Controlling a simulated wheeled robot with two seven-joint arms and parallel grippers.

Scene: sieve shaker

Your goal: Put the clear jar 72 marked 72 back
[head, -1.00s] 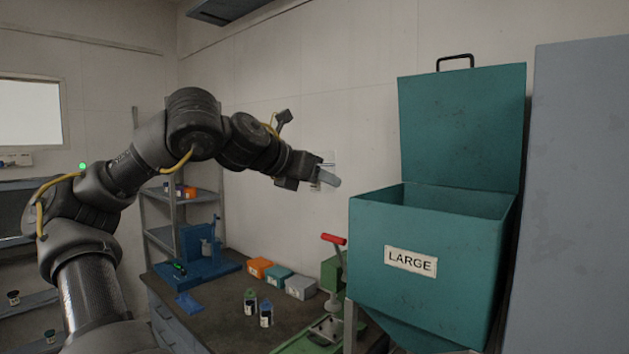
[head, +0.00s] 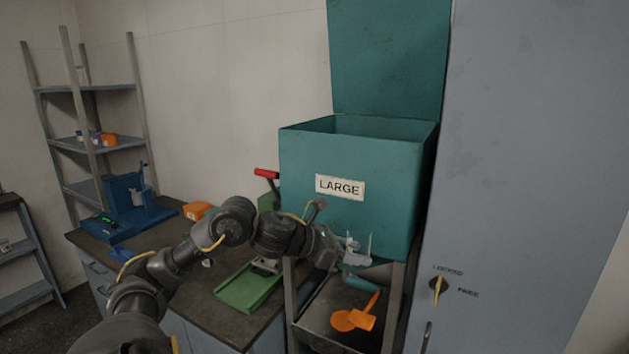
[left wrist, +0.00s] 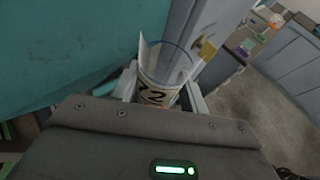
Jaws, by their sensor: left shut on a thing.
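The clear jar 72 (left wrist: 165,68) is a transparent cup with a pale label whose visible digits read 72, in the left wrist view. My left gripper (left wrist: 163,98) is shut on it, with a finger on each side. In the head view the left gripper (head: 350,252) holds the jar (head: 358,248) just in front of the lower part of the teal bin marked LARGE (head: 310,205). The jar is small there and its label cannot be read. My right gripper is not in view.
An orange scoop (head: 362,318) lies on a tray under the bin. A dark bench with a green press (head: 250,287) and blue device (head: 130,205) is at left, a shelf rack (head: 95,145) behind.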

